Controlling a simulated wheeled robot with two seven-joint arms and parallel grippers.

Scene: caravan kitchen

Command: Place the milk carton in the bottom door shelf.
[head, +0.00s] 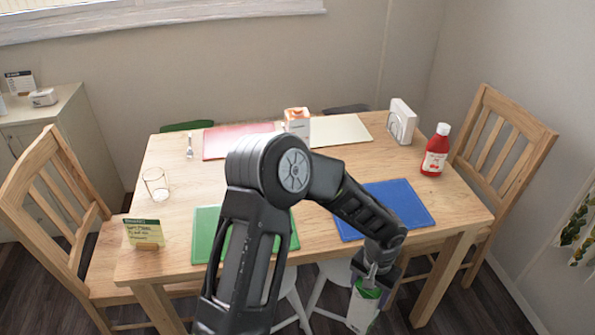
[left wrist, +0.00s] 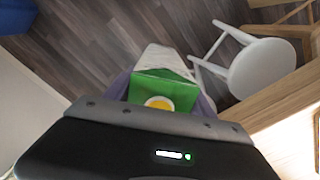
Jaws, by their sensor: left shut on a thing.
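The milk carton (head: 361,310), white with a green top, hangs from my left gripper (head: 370,277) in front of the table's near edge in the head view. In the left wrist view, the carton's green top (left wrist: 162,86) and yellow cap face the camera. My left gripper is shut on it, with the fingers on either side of the top. The carton is clear of the table, above the floor. Its lower end is cut off in the head view. The bottom door shelf is in neither view. My right gripper is not in view.
The wooden table (head: 330,165) holds placemats, a glass (head: 156,184), a ketchup bottle (head: 435,150), an orange-and-white carton (head: 297,123) and a napkin holder (head: 401,121). Wooden chairs stand left and right. A white stool (left wrist: 262,68) stands beside the held carton in the wrist view.

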